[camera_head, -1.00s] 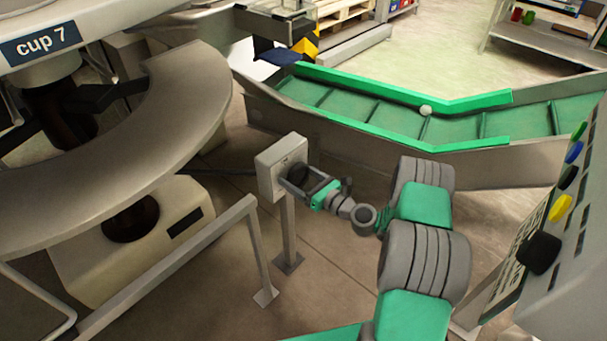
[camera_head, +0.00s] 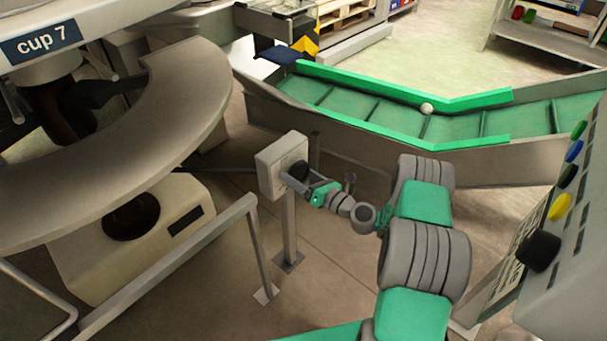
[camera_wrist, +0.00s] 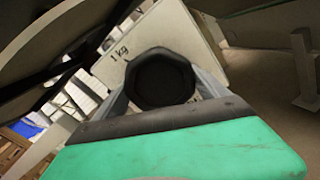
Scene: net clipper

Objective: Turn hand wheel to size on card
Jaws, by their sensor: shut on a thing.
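The hand wheel is a black round knob (camera_wrist: 160,78) on the face of a pale grey box (camera_head: 283,160) on a post. In the wrist view the box face (camera_wrist: 125,42) reads "1 kg" at the upper left of the knob; other marks are partly hidden. My gripper (camera_head: 296,180) is at the knob, with a finger on each side, shut on it. In the head view the gripper covers most of the knob.
A grey curved table (camera_head: 150,150) and a metal rail (camera_head: 170,268) stand left of the post. A green conveyor (camera_head: 380,115) with a white ball (camera_head: 427,109) runs behind my arm. A panel with coloured buttons (camera_head: 560,207) is at the right.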

